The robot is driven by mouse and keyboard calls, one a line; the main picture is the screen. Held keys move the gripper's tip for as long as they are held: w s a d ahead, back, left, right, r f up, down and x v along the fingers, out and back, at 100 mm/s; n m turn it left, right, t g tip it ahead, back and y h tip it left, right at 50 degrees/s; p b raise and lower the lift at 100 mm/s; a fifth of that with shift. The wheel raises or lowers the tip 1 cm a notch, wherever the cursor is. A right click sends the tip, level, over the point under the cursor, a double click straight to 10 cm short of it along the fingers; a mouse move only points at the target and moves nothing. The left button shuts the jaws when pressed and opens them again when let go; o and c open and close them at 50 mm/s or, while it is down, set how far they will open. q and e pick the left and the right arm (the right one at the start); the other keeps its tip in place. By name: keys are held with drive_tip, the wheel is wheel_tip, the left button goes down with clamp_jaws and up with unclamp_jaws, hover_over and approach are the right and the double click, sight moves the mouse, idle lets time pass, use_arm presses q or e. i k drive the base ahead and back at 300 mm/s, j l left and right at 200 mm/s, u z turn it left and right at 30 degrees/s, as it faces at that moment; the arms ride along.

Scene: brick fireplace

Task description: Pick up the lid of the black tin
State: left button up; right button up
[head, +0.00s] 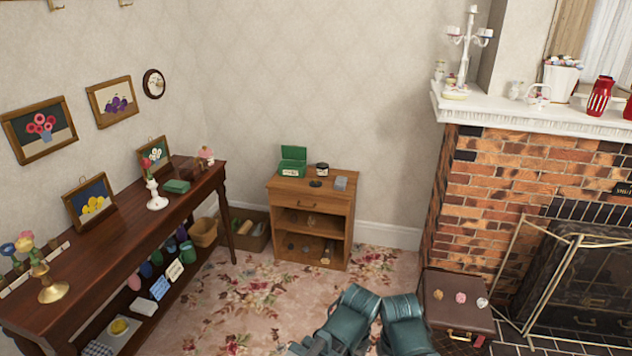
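A small black tin (322,169) with a pale band stands at the back of the top of a wooden cabinet (293,189) against the wall. A flat dark disc (315,184), which looks like its lid, lies on the cabinet top in front of the tin, apart from it. Both are small in the head view, so fine detail cannot be told. Teal links of my arms show at the bottom edge, well short of the cabinet. I cannot make out the fingers of either gripper.
A green box (292,168) with its lid up and a grey block (341,183) flank the disc. A long dark table (110,235) stands left. A brown suitcase (458,307) and brick fireplace (520,190) are right. Floral carpet (270,295) lies open before the cabinet.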

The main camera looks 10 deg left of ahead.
sight(315, 183)
drive_tip(key=i+j, duration=0.3)
drive_tip(key=i, duration=0.2)
drive_tip(key=i+j, duration=0.35)
drive_tip(key=i, duration=0.15)
drive_tip(key=i+j, duration=0.3)
drive_tip(key=i, duration=0.2)
drive_tip(key=i+j, duration=0.3)
drive_tip(key=i, duration=0.2)
drive_tip(key=i+j, duration=0.3)
drive_tip(key=i, duration=0.2)
drive_tip(key=i+j, duration=0.35)
drive_tip(key=i, duration=0.15)
drive_tip(key=i+j, duration=0.3)
drive_tip(key=i, duration=0.2)
